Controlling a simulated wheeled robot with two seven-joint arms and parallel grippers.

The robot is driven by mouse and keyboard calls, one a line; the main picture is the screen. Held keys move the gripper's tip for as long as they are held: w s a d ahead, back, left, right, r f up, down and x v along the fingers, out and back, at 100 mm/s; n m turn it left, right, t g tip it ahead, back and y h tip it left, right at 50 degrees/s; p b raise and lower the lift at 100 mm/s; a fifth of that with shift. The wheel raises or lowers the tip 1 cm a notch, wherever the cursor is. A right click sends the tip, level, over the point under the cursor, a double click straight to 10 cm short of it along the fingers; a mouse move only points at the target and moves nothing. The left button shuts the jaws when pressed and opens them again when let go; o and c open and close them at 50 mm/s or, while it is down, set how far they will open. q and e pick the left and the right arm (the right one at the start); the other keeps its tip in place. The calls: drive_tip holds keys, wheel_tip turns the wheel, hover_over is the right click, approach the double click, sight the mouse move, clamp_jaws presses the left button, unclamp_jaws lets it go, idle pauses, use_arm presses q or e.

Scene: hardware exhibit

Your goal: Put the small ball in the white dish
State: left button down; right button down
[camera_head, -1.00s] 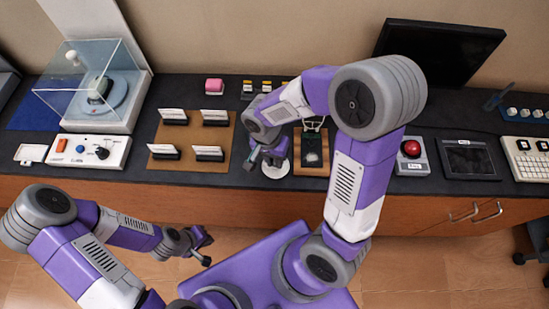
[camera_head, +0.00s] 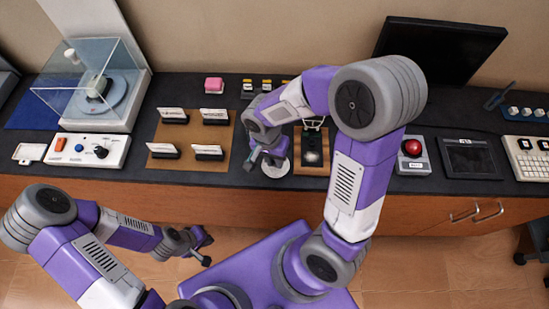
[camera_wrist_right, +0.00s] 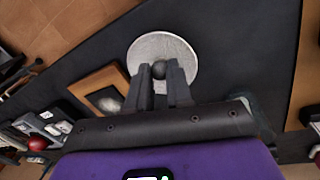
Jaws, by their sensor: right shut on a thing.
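The white dish (camera_head: 277,171) is a round plate at the front of the dark counter, partly hidden by my right gripper. It also shows in the right wrist view (camera_wrist_right: 150,47) as a pale disc. The small dark ball (camera_wrist_right: 158,69) is between the tips of my right gripper (camera_wrist_right: 159,72), which is shut on it. The ball appears in front of the dish in that view; its height above the dish is unclear. In the head view the right gripper (camera_head: 260,160) is at the dish and hides the ball. My left gripper (camera_head: 205,249) is open and empty, in front of the counter.
A wooden tray (camera_head: 311,170) stands just right of the dish. A brown board (camera_head: 190,140) with several card holders is on the left. A red-button box (camera_head: 412,167) and a dark tablet (camera_head: 471,158) are farther right. A glass case (camera_head: 92,82) stands at the back left.

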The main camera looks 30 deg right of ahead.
drive_tip(key=c, duration=0.9)
unclamp_jaws()
drive_tip(key=shift+c, duration=0.2)
drive_tip(key=shift+o, duration=0.3)
drive_tip(key=o, duration=0.3)
drive_tip(key=shift+a+r, duration=0.1)
drive_tip(key=shift+o, duration=0.2)
drive_tip(key=shift+w+a+r+p, duration=0.1)
drive_tip(key=shift+r+p, duration=0.8)
drive_tip(key=shift+r, duration=0.05)
drive_tip(key=shift+r+p, duration=2.05)
drive_tip(key=shift+r, duration=0.5)
drive_tip(key=shift+f, duration=0.1)
